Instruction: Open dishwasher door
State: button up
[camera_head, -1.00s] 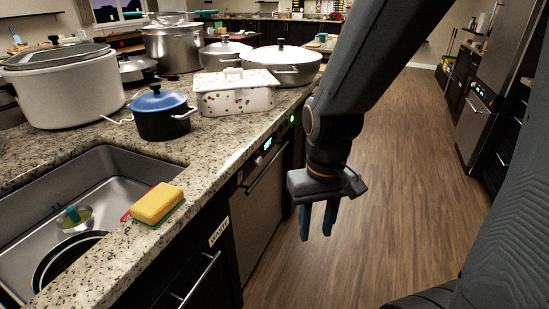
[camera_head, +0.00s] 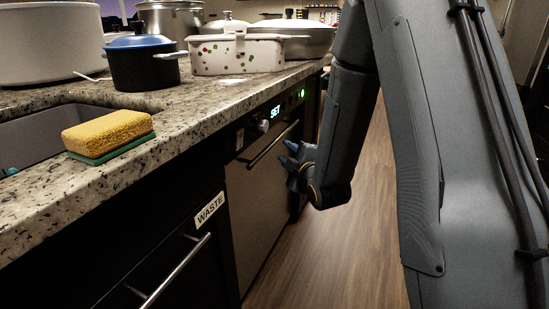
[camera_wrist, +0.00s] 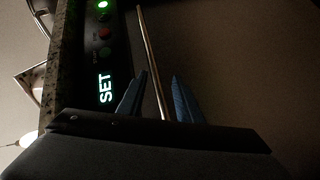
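The dishwasher (camera_head: 258,205) stands under the counter with its steel door shut. Its bar handle (camera_head: 272,144) runs along the top of the door, below a dark control panel (camera_head: 264,122) with a lit SET display. My gripper (camera_head: 287,151) is open and points at the door near the handle's far end. In the wrist view, the handle (camera_wrist: 148,40) runs between the two blue fingers of my gripper (camera_wrist: 160,77), with gaps on both sides. The lit panel (camera_wrist: 105,65) is at the left there. I cannot tell how deep the handle sits between the fingers.
A WASTE drawer (camera_head: 165,270) with a bar handle is at the near left of the dishwasher. The granite counter (camera_head: 130,180) above holds a sponge (camera_head: 108,133), a blue-lidded pot (camera_head: 143,65) and other pots. Wooden floor (camera_head: 325,250) lies clear in front of the door.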

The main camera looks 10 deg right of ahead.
aim_at(276, 140)
jog(key=shift+w+a+r+n+t+y+b, duration=0.2)
jog(key=shift+w+n+t+b, duration=0.4)
jog(key=shift+w, duration=0.9)
jog(key=shift+w+a+f+n+t+y+b, duration=0.15)
jog(key=shift+w+a+n+t+b, duration=0.15)
jog(key=shift+w+b, duration=0.9)
jog(key=shift+w+a+r+n+t+y+b, duration=0.15)
jog(key=shift+w+n+t+b, duration=0.3)
jog(key=shift+w, duration=1.4)
jog(key=shift+f, duration=0.1)
grip_shut()
